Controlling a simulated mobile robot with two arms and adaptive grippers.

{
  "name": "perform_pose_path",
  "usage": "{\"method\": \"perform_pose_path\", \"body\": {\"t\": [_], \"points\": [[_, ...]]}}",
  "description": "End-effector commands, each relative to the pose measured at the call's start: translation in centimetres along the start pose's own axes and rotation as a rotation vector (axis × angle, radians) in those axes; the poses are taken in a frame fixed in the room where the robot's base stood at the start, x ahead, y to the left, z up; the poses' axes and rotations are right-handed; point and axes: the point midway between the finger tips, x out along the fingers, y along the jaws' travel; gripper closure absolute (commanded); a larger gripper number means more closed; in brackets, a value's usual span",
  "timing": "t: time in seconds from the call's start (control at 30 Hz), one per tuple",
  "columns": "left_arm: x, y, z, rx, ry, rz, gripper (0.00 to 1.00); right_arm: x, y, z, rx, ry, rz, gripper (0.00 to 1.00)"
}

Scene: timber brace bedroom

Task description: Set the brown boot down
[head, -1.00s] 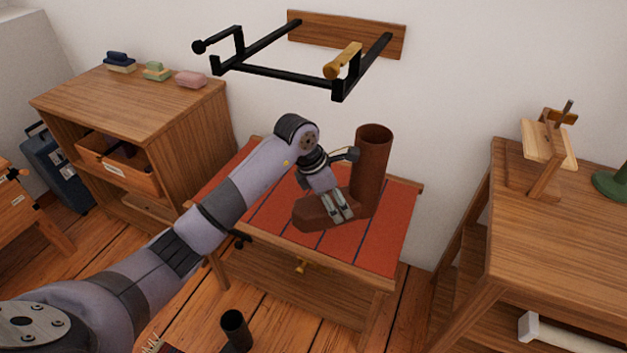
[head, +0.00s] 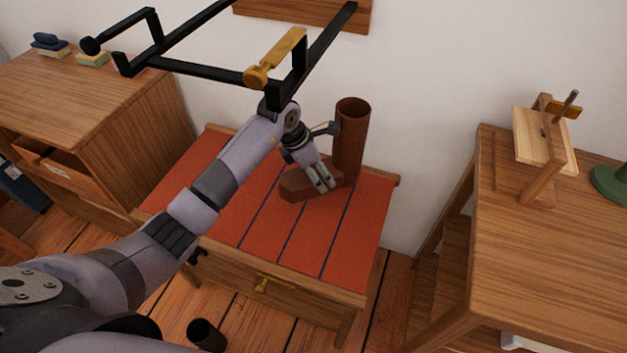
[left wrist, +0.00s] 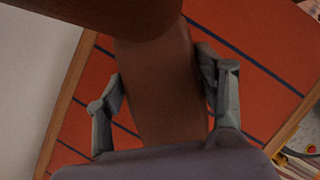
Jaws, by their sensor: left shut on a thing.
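The brown boot (head: 350,140) stands upright at the back of the red, dark-striped top of a low wooden bench (head: 250,228), its toe pointing left. Whether its sole touches the top or hangs just above it I cannot tell. My left gripper (head: 322,182) is shut on the boot's foot part. In the left wrist view the fingers (left wrist: 163,95) lie on either side of the boot's foot (left wrist: 160,85), with the shaft crossing the top of the picture. My right gripper is not in view.
A black wall rack (head: 205,70) with a yellow-handled part juts out above my arm. A wooden workbench (head: 560,260) stands at right, a wooden shelf unit (head: 150,120) at left. A dark cup (head: 206,335) is on the floor. The bench's front top is clear.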

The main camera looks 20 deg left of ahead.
Motion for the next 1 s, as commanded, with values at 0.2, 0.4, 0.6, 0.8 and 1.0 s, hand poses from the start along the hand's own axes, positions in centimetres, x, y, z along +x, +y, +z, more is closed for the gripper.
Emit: {"method": "perform_pose_path", "body": {"t": [0.2,0.4,0.6,0.8,1.0], "points": [[2.0,-0.1,-0.8,-0.002,-0.002,-0.001,0.79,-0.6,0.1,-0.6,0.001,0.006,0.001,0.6],[3.6,0.1,-1.4,0.001,-0.003,0.002,0.79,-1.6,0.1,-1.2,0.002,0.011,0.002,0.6],[3.6,0.1,-1.4,0.001,-0.002,0.002,0.79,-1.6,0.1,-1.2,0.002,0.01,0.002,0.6],[3.7,0.0,-1.6,0.001,0.0,0.001,0.3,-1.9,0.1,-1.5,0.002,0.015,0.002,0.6],[3.7,0.0,-1.6,0.001,0.0,0.001,0.17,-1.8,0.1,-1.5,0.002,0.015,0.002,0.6]]}}
